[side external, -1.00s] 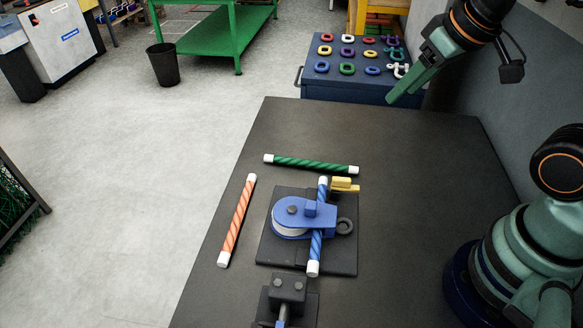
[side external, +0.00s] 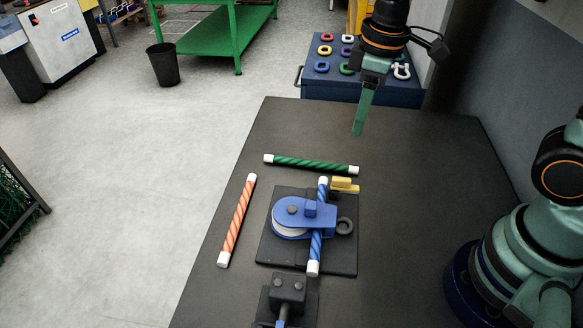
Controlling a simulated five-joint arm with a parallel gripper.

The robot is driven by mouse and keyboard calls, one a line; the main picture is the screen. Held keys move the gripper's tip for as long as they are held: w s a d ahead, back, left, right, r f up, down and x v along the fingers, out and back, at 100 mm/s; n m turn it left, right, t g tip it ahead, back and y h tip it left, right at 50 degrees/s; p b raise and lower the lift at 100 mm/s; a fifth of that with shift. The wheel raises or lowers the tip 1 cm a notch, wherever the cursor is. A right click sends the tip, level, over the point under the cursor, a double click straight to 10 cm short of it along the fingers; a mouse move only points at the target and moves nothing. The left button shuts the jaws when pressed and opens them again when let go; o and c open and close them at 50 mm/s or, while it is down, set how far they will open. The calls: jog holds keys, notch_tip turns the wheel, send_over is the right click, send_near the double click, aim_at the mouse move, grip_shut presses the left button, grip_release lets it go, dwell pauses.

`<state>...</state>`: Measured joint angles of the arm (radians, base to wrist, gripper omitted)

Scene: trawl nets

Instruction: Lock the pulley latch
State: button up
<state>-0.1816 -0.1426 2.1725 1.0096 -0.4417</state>
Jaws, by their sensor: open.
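The blue pulley block (side external: 292,217) with a pale wheel lies on a dark base plate (side external: 281,255) on the table. A blue rope piece (side external: 316,247) with white ends runs across the pulley block. A yellow piece (side external: 344,185), which looks like the latch, sits at the top right of the base plate, beside the rope's upper end. My green gripper (side external: 358,130) hangs above the far part of the table, beyond the pulley and touching nothing. Its fingers overlap in this view, so the gap between them is hidden.
A green rope piece (side external: 310,164) lies beyond the pulley, and an orange one (side external: 237,222) lies to its left. A dark clamp-like block (side external: 288,290) stands at the near side. A blue cabinet (side external: 345,93) with coloured rings is behind the table (side external: 430,170).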

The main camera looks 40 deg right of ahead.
aim_at(342, 178)
jog(key=shift+n+g, duration=0.6)
jog(key=shift+n, duration=0.3)
jog(key=f, duration=0.4)
jog(key=a+f, duration=0.1)
jog(key=f, duration=0.9)
jog(key=shift+w+a+f, duration=0.2)
jog(key=shift+w+a, duration=0.15)
jog(key=shift+c, duration=0.3)
grip_shut()
